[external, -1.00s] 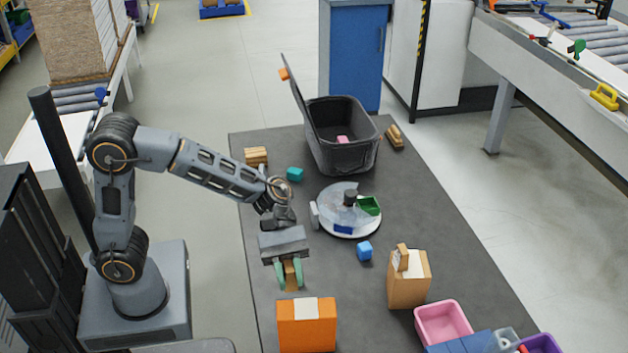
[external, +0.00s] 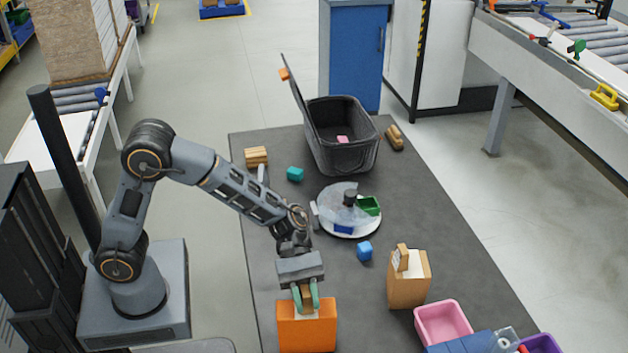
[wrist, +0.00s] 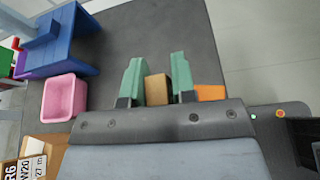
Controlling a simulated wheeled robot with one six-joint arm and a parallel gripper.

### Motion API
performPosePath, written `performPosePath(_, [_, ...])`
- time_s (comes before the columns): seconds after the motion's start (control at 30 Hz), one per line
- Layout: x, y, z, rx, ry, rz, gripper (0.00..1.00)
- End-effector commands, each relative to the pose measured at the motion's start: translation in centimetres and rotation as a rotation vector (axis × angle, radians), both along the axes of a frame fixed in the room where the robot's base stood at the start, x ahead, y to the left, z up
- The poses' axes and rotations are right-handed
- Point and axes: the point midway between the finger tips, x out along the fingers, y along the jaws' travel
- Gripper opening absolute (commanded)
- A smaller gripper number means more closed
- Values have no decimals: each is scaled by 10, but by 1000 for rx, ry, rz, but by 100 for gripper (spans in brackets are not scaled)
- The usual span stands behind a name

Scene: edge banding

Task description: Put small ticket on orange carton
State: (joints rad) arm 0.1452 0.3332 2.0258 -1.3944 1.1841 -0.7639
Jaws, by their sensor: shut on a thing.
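The orange carton (external: 307,334) stands near the front of the dark table in the external view, with a pale patch on its top. Its orange edge also shows beside the right finger in the wrist view (wrist: 210,92). My gripper (external: 306,297) has its green fingers shut on a small tan, block-like piece (wrist: 157,89), apparently the small ticket. No print shows on the side facing the wrist camera. The gripper points down over the carton's top. Whether the piece touches the carton cannot be told; the fingers partly hide it.
A tan carton (external: 408,291) with a printed upright piece (external: 401,259) on top stands to the right. A round turntable (external: 350,226) and a black bin (external: 345,155) stand farther back.

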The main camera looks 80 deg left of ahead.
Motion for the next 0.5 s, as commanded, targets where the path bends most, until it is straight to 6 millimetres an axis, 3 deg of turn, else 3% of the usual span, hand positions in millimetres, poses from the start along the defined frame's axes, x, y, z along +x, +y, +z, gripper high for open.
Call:
performPosePath(0.17, [0, 0, -4, 0, 0, 0, 2])
performPosePath(0.2, [0, 0, -4, 0, 0, 0, 26])
performPosePath(0.5, [0, 0, -3, 0, 0, 0, 50])
